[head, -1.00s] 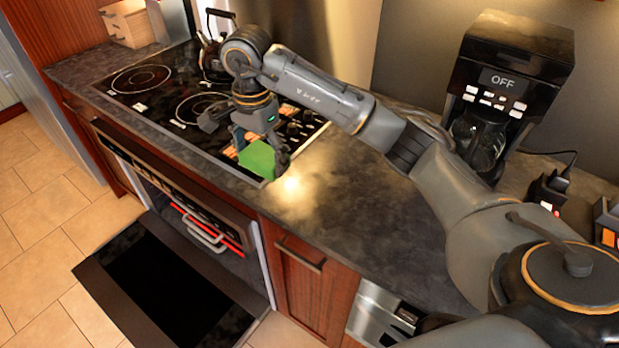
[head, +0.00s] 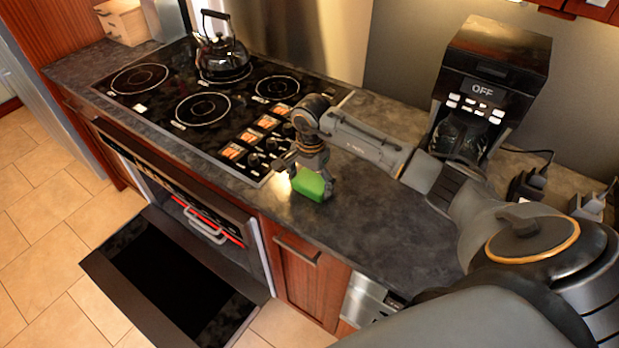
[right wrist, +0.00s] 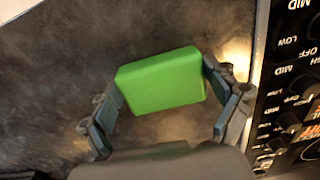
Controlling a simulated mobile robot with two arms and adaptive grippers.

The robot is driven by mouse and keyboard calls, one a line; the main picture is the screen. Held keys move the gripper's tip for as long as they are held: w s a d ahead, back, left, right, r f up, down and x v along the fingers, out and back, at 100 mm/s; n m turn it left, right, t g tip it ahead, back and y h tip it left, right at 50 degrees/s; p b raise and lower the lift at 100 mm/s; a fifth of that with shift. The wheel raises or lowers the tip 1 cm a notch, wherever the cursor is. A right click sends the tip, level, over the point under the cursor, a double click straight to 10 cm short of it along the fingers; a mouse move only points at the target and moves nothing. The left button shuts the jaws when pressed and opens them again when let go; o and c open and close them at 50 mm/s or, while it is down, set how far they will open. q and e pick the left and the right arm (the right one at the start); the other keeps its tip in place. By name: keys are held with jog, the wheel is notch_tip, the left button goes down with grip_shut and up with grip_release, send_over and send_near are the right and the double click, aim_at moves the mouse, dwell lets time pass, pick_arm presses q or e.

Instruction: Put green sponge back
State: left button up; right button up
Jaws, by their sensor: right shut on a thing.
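The green sponge (head: 310,184) is a bright green block at the dark stone counter, just right of the cooktop's control panel in the head view. My right gripper (head: 312,180) points down and is shut on it. In the right wrist view the sponge (right wrist: 161,81) sits between the two fingers of my right gripper (right wrist: 162,92), with dark counter behind it. I cannot tell whether the sponge touches the counter. My left gripper is not in view.
The black cooktop (head: 205,108) with a kettle (head: 221,52) lies to the left. A coffee maker (head: 487,85) stands at the back right. The oven door (head: 175,275) hangs open below. The counter (head: 370,235) in front of my right arm is clear.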

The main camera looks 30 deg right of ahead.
jog(key=shift+f+b, duration=0.2)
jog(key=shift+b, duration=0.1)
jog(key=o, duration=0.9)
jog(key=shift+c, duration=0.2)
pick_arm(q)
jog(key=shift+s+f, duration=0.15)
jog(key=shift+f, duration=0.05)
pick_arm(e)
jog(key=shift+r, duration=0.1)
